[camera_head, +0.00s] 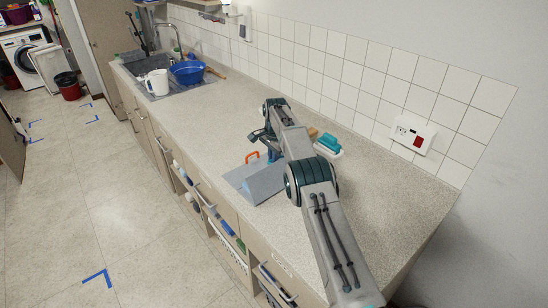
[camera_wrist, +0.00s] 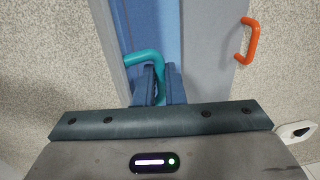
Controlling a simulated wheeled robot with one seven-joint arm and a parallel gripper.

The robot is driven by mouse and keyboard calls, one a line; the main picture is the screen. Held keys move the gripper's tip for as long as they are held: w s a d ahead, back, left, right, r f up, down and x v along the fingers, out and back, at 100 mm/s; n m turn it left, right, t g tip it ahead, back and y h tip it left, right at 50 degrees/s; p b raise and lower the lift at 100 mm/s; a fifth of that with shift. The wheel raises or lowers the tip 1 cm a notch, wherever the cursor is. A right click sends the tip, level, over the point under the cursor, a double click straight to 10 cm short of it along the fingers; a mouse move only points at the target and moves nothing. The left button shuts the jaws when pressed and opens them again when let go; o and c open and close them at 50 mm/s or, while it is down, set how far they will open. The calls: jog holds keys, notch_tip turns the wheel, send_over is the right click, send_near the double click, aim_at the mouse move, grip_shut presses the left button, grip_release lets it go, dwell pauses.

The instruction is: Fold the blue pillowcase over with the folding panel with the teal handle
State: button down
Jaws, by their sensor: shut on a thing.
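The folding panel's teal handle (camera_wrist: 143,58) is an upright loop in the wrist view. My gripper (camera_wrist: 161,82) is shut on it, with the handle's bar between the two dark fingers. The blue pillowcase (camera_wrist: 165,22) shows as a blue strip between grey panel parts. The grey panel on the right (camera_wrist: 208,45) carries an orange handle (camera_wrist: 247,41), which also shows in the head view (camera_head: 252,157). My arm hides much of the board there.
The speckled counter (camera_head: 205,115) is clear between the board and the sink. A blue basin (camera_head: 188,72) and a white jug (camera_head: 157,82) stand at the sink. A teal sponge on a white dish (camera_head: 329,146) lies behind my arm. The tiled wall bounds the back.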

jog(key=c, duration=1.6)
grip_release()
jog(key=shift+s+a+f, duration=0.15)
jog(key=shift+a+f, duration=0.05)
jog(key=shift+f, duration=0.45)
jog(key=shift+o, duration=0.5)
jog(key=shift+w+a+f, duration=0.15)
jog(key=shift+w, duration=0.2)
jog(key=shift+d+r, duration=0.25)
jog(key=shift+r, duration=0.15)
jog(key=shift+r, duration=0.4)
jog(key=r, duration=0.6)
jog(key=shift+s+d+r, duration=0.2)
jog(key=shift+s, duration=0.05)
jog(key=shift+c, duration=0.3)
